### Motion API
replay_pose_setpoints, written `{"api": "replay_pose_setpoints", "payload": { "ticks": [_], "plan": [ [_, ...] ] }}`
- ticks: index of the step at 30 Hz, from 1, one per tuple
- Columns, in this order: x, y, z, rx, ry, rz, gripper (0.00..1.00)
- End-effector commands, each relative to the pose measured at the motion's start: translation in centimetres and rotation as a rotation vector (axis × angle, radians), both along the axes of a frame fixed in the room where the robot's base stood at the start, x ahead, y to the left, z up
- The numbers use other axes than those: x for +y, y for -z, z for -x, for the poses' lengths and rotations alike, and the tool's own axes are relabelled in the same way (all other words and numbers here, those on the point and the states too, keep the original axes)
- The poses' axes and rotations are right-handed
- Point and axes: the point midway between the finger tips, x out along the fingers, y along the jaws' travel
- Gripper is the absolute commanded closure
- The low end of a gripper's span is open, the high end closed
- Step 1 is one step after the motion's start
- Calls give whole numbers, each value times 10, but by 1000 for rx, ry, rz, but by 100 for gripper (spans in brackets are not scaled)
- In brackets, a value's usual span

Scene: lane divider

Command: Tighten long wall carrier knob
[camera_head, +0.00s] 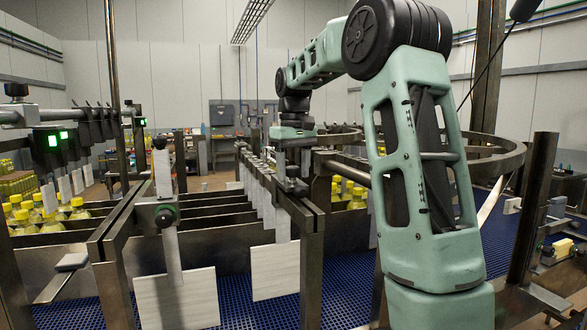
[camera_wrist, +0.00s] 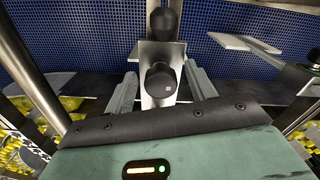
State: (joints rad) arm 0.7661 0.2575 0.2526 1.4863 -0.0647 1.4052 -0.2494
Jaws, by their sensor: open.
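A black knob (camera_wrist: 161,86) sits on a pale metal carrier (camera_wrist: 155,52) in the wrist view. My gripper (camera_wrist: 162,76) is open, with one jaw on each side of this knob and visible space between. A second, rounded black knob (camera_wrist: 162,23) stands just beyond it. In the head view my gripper (camera_head: 291,160) is low over the middle rails, above a carrier whose white plate (camera_head: 275,270) hangs below. The knob is hard to make out there. Which carrier the task calls the long wall one, and how tight its knob is, I cannot tell.
A neighbouring carrier with a dark knob (camera_head: 165,217) and white plate (camera_head: 176,298) stands at left. Metal lane rails (camera_head: 305,212) run beside my gripper. Yellow-capped bottles (camera_head: 50,215) fill lanes at left. A blue mesh conveyor (camera_head: 245,312) lies below. A post (camera_wrist: 28,75) rises close at left.

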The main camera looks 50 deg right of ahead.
Motion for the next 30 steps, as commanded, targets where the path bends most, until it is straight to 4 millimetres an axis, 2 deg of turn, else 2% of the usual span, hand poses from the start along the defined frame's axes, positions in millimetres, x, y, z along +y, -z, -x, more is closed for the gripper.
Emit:
{"api": "replay_pose_setpoints", "payload": {
  "ticks": [2, 6, 7, 20, 30],
  "plan": [
    [0, 0, 0, 0, 0, 0, 45],
    [0, 0, 0, 0, 0, 0, 84],
    [0, 0, 0, 0, 0, 0, 89],
    [1, -1, 0, 2, 66, -1, 89],
    [2, -2, -1, 0, 324, 1, 89]
  ]
}}
